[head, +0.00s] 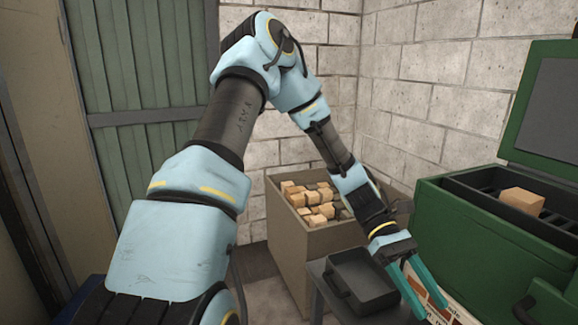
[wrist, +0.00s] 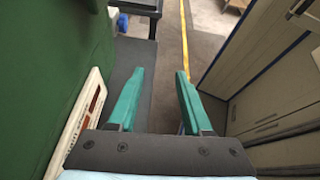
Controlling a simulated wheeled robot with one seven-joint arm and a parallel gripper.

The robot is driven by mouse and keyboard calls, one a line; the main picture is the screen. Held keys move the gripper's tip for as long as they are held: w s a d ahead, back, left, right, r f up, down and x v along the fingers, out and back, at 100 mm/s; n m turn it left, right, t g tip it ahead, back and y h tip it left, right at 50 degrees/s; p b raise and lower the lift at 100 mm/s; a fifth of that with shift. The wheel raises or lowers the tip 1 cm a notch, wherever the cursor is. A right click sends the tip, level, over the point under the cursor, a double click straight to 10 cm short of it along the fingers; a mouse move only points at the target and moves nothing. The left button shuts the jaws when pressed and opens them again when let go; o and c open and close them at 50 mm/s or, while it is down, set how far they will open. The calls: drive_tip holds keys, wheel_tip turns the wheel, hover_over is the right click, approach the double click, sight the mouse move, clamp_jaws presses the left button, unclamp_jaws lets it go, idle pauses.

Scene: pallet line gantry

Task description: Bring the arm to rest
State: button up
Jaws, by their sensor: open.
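My arm reaches up from the lower left of the head view, bends at the top and comes down to the right. My gripper (head: 431,306) points down beside the green machine at the lower right. Its two teal fingers are apart with nothing between them. The wrist view also shows the gripper (wrist: 160,73) open and empty, with a dark grey surface and the floor beyond the fingers.
The green machine (head: 451,214) with a raised lid stands right, close to the gripper; a wooden block (head: 522,200) sits in it. A black tray (head: 357,283) lies left of the gripper. A bin (head: 291,245) holds several blocks. A white panel (wrist: 84,122) is close left.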

drive_tip(key=w+a+f+m+t+y, duration=0.1)
drive_tip(key=w+a+t, duration=0.35)
drive_tip(key=a, duration=0.35)
drive_tip(key=w+a+f+m+t+y, duration=0.15)
drive_tip(key=w+a+t, duration=0.3)
drive_tip(key=a, duration=0.45)
drive_tip(key=w+a+r+m+t, duration=0.1)
drive_tip(key=w+a+r+t, duration=0.1)
drive_tip(key=a, duration=0.5)
drive_tip(key=w+a+r+m+t+y, duration=0.1)
drive_tip(key=w+a+r+m+t, duration=0.1)
drive_tip(key=a, duration=0.5)
wheel_tip(320, 180, up, 3)
drive_tip(key=shift+w+a+f+t, duration=0.2)
drive_tip(key=shift+w+a+t, duration=0.1)
drive_tip(key=shift+w+t, duration=0.15)
drive_tip(key=shift+y, duration=0.25)
